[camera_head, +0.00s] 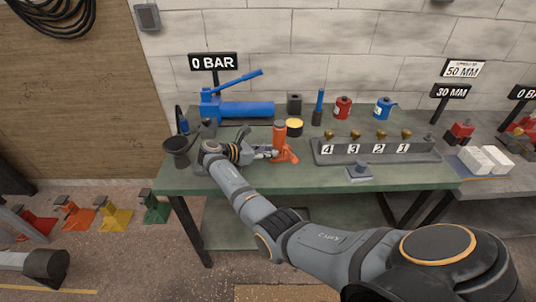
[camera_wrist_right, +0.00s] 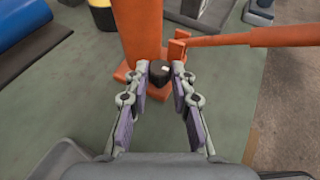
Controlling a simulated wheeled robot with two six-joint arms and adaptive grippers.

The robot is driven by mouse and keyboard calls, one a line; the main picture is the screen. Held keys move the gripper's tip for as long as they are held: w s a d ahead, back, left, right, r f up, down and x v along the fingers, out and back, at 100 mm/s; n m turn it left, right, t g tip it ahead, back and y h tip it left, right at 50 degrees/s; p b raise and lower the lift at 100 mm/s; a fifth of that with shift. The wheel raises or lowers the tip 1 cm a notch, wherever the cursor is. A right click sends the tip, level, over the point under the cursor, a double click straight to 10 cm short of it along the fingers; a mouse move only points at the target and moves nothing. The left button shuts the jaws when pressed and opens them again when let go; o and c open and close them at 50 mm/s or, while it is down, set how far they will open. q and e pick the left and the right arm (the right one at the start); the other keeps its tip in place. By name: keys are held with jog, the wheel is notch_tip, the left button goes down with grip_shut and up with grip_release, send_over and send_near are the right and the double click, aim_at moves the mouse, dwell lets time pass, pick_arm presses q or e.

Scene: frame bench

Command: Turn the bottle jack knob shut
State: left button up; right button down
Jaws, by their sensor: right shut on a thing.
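The orange bottle jack (camera_head: 279,134) stands upright near the front edge of the green bench. In the right wrist view its body (camera_wrist_right: 141,30) rises at the top. A small dark knob (camera_wrist_right: 160,77) with a pale mark sits low on the jack's near side. My right gripper (camera_head: 268,153) reaches the jack from the left in the head view. Its fingertips (camera_wrist_right: 160,84) are closed on both sides of the knob. The knob is hidden by the gripper in the head view. My left gripper is not in view.
An orange lever (camera_wrist_right: 250,39) sticks out right from the jack in the wrist view. A blue hand pump (camera_head: 240,108) lies behind, with a yellow-topped tin (camera_head: 294,127) beside the jack. A numbered valve block (camera_head: 375,155) stands to the right. A black funnel (camera_head: 176,146) is at the left.

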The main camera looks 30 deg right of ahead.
jog(key=shift+f, duration=0.15)
jog(key=c, duration=1.4)
grip_release()
jog(key=shift+r, duration=0.2)
notch_tip(320, 180, up, 10)
jog(key=shift+f, duration=0.2)
